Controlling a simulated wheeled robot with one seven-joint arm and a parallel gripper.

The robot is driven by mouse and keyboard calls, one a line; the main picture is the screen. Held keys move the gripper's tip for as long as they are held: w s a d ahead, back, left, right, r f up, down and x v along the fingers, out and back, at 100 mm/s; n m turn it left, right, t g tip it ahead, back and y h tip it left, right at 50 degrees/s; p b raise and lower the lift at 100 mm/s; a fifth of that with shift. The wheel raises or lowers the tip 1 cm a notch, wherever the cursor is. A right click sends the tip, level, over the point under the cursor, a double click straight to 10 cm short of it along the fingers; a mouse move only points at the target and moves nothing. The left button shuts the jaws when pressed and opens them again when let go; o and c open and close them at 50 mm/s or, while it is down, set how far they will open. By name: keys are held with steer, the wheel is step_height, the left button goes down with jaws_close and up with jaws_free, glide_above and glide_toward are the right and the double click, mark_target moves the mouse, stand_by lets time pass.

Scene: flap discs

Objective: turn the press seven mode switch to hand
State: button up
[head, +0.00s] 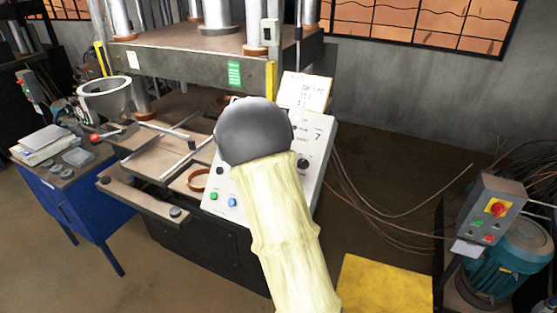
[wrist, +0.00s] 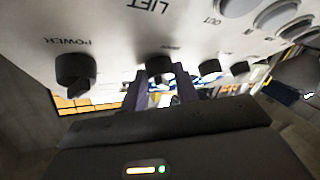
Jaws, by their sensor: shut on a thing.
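The white control panel (head: 310,139) marked 7 stands at the front right of the press, partly hidden behind my arm in the head view. In the wrist view the panel (wrist: 110,28) appears upside down. My gripper (wrist: 163,88) has its two dark fingers around a black knob, the mode switch (wrist: 159,64), and is shut on it. The small label by this knob is too blurred to read surely, and its pointer direction is unclear. In the head view, my gripper and the mode switch are hidden behind my arm.
A black power knob (wrist: 75,68) sits left of my fingers, and another black knob (wrist: 209,68) sits close on the right. Large round buttons (wrist: 277,14) are beyond. A paper card (head: 304,92) stands above the panel. Hanging cables (head: 372,200) and a motor (head: 515,257) are at right.

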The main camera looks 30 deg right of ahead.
steer(key=shift+a+f, duration=0.15)
steer(key=shift+f, duration=0.05)
steer(key=o, duration=1)
steer(key=shift+s+a+r, duration=0.1)
steer(key=shift+a, duration=0.05)
steer(key=shift+d, duration=0.2)
steer(key=shift+b+v, duration=6.8)
steer(key=shift+v, duration=1.9)
steer(key=shift+a, duration=0.15)
